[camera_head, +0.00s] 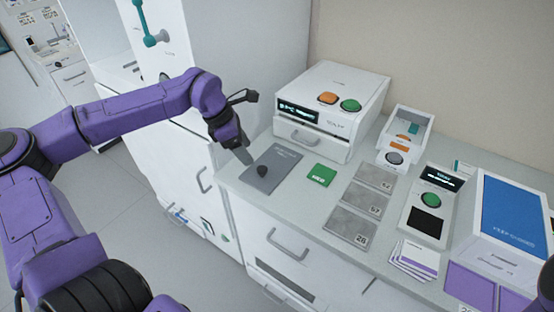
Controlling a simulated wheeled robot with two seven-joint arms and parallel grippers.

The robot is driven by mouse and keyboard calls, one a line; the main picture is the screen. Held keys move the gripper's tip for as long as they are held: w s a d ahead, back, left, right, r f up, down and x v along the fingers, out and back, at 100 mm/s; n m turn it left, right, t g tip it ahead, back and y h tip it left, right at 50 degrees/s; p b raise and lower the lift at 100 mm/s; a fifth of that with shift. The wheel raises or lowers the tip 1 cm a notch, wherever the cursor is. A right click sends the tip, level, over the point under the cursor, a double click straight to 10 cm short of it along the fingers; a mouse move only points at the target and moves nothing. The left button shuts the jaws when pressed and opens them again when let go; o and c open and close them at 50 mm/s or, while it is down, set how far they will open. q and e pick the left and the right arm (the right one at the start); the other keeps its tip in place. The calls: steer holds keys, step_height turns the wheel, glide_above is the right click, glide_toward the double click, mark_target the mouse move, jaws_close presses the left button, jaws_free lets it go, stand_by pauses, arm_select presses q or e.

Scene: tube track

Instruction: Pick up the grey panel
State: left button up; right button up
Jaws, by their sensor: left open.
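My left gripper (246,158) is open, pointing down just left of the panel at the counter's edge. Its fingers overlap in this view, and I cannot tell whether they touch the panel.
A white machine (345,92) with orange and green buttons stands behind the panel. A green card (321,175) and several grey numbered plates (363,198) lie to its right. The counter's (290,200) front strip is clear. Cabinet drawers with handles are below.

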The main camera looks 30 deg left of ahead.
mark_target(260, 168)
arm_select(q)
steer(key=p+x, duration=0.1)
steer(key=x, duration=0.7)
steer(key=shift+w+d+f+p, duration=0.1)
steer(key=shift+w+f+p, duration=0.15)
steer(key=shift+p, duration=0.1)
steer(key=shift+f, duration=0.25)
jaws_close()
